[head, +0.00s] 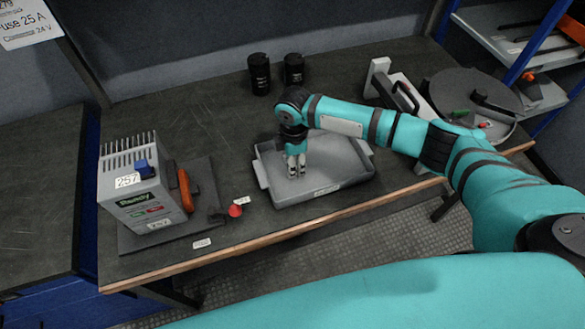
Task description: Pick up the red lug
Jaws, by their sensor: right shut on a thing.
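A small red rounded piece (235,211) lies near the front edge of the table, beside the dark mat; it may be the red lug. Another small red piece (484,125) is in the round dark bin (461,85) at the right. My right gripper (296,173) points down inside the grey tray (321,189), to the right of the front red piece and apart from it. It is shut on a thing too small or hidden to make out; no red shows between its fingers. My left gripper is not in view.
A grey device (130,200) with a green label stands on a dark mat (203,170) at the left, with an orange-handled part (186,190) beside it. Two black cylinders (259,74) (294,69) stand at the back. The table's back left is clear.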

